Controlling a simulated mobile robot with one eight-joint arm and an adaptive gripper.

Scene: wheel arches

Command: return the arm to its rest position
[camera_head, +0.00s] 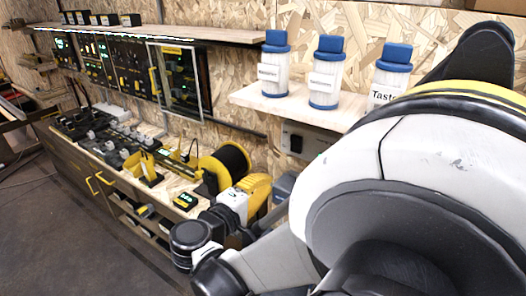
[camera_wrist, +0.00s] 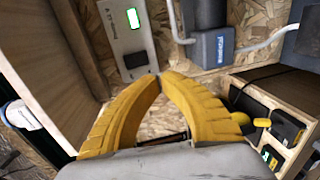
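My arm fills the right side of the head view, with a large white and black link in the foreground. It bends through a dark joint low in the middle, and my gripper (camera_head: 258,188) lies beyond it near the wall, partly hidden by my arm. In the wrist view my gripper (camera_wrist: 160,77) has two yellow ribbed fingers that curve together and meet, or nearly meet, at the tips. Nothing is held between them. Chipboard wall shows through the gap behind the tips.
A wooden shelf (camera_head: 242,97) with blue-capped bottles (camera_head: 325,80) is close above my gripper. A grey wall panel (camera_wrist: 118,40) and blue-grey box (camera_wrist: 212,47) lie ahead. A workbench (camera_head: 120,172) with tools runs left. Open floor (camera_head: 55,235) lies at lower left.

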